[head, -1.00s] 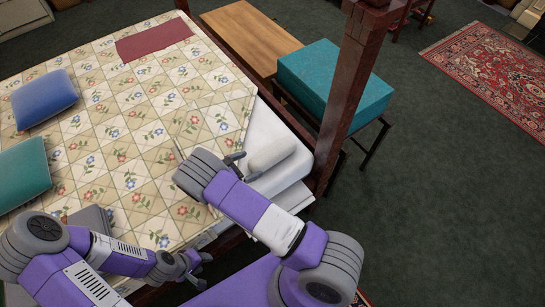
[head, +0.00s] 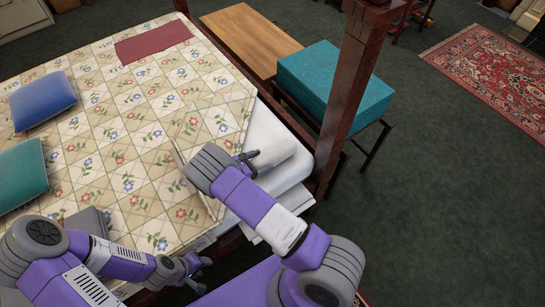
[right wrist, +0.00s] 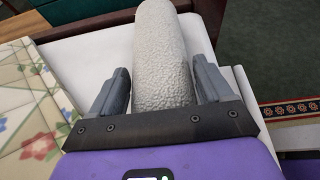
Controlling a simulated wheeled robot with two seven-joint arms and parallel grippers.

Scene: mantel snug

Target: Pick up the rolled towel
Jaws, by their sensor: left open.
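The rolled towel (head: 278,151) is a whitish textured roll lying on the white bedding at the bed's corner, partly hidden by my right gripper in the head view. In the right wrist view the towel (right wrist: 162,50) runs lengthwise between the two fingers. My right gripper (right wrist: 162,88) is open, with a finger on each side of the towel and a narrow gap visible beside it. In the head view my right gripper (head: 250,162) is at the towel's near left end. My left gripper (head: 204,272) is open and empty, low at the bed's near side.
The patterned quilt (head: 110,140) covers most of the bed, with blue (head: 42,100) and green (head: 20,172) cushions at left. A dark wooden bedpost (head: 350,90) rises just right of the towel. A teal box-shaped seat (head: 335,82) and wooden bench (head: 250,38) stand beyond.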

